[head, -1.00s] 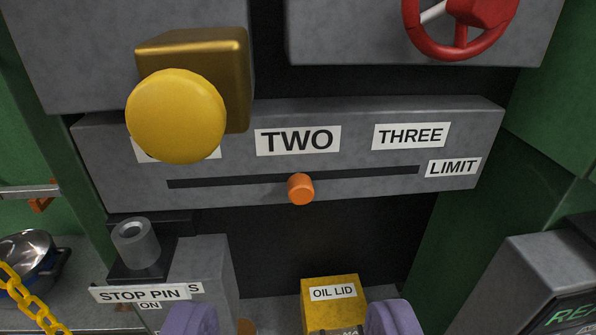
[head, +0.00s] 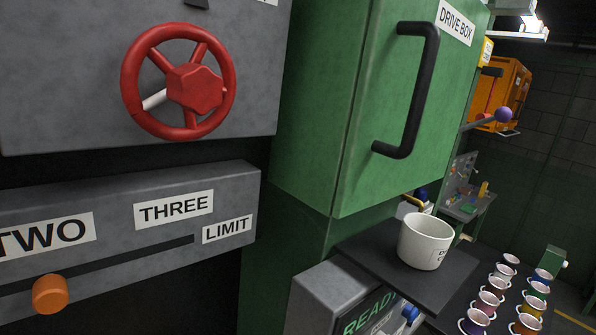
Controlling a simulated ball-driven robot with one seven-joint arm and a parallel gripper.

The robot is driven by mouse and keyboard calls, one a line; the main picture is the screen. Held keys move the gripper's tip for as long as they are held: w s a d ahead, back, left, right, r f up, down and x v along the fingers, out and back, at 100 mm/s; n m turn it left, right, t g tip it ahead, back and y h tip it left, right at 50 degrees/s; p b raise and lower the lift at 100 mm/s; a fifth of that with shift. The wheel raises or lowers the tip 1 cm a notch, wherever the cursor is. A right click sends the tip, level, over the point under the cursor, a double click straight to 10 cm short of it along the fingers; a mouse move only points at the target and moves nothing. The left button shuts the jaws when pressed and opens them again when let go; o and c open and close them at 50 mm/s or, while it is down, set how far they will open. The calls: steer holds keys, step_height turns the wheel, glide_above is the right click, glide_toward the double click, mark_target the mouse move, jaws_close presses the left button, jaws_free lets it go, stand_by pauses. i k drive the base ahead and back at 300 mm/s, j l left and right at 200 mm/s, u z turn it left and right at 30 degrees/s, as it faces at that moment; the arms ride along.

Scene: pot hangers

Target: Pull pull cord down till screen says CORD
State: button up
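The screen (head: 372,312) is at the bottom middle, on a grey sloped housing, and is cut off by the frame edge. Its green letters read "READ", with the rest hidden or cut off. I cannot make out a pull cord in this view. My gripper is not in view.
A red handwheel (head: 180,82) is at upper left, above a slotted panel with an orange knob (head: 50,294). A green drive box (head: 350,110) has a black handle (head: 415,90). A white mug (head: 425,241) stands on a dark shelf (head: 372,259). Several coloured mugs stand at lower right.

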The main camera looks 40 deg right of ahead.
mark_target(479, 117)
steer(key=z, duration=1.8)
